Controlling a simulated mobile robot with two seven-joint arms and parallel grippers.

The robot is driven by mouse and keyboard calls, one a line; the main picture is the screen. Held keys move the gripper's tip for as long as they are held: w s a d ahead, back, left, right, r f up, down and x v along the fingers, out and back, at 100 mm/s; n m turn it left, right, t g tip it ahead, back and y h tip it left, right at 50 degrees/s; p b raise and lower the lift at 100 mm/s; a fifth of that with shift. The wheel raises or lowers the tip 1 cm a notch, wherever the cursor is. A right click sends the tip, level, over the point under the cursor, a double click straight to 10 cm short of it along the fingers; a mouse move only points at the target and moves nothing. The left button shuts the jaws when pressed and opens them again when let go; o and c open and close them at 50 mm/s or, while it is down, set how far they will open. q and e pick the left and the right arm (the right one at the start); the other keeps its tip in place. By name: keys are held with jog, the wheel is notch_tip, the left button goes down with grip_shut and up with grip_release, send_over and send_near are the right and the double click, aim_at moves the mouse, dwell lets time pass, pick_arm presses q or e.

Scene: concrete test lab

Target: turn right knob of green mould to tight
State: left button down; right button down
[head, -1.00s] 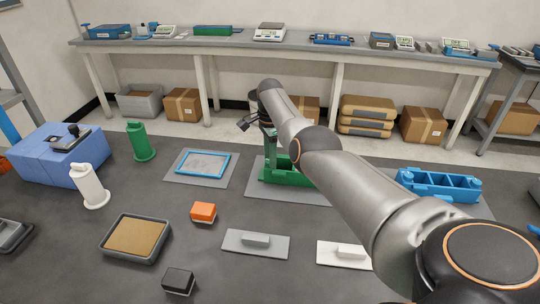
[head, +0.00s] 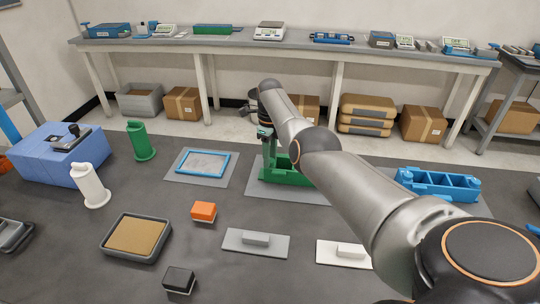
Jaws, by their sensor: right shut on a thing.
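The green mould (head: 286,176) stands on a grey mat in the middle of the table, partly hidden behind my right arm. A green upright part rises at its left end in the picture. My right gripper (head: 266,133) is at the top of that upright, pointing down and shut on a knob of the mould. The knob is hidden by the gripper and is too small to tell apart, so how tight it is does not show. My left gripper is out of view.
A blue mould (head: 438,184) stands to the right, beyond my arm. A blue frame (head: 203,164) lies on a mat to the left. A green cylinder (head: 141,141), white cylinder (head: 90,185), orange block (head: 204,211) and sand tray (head: 137,236) stand further left and in front.

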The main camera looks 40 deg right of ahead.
jog(key=shift+m, duration=1.2)
jog(key=c, duration=0.5)
grip_release()
notch_tip(320, 180, up, 13)
jog(key=shift+f, duration=0.2)
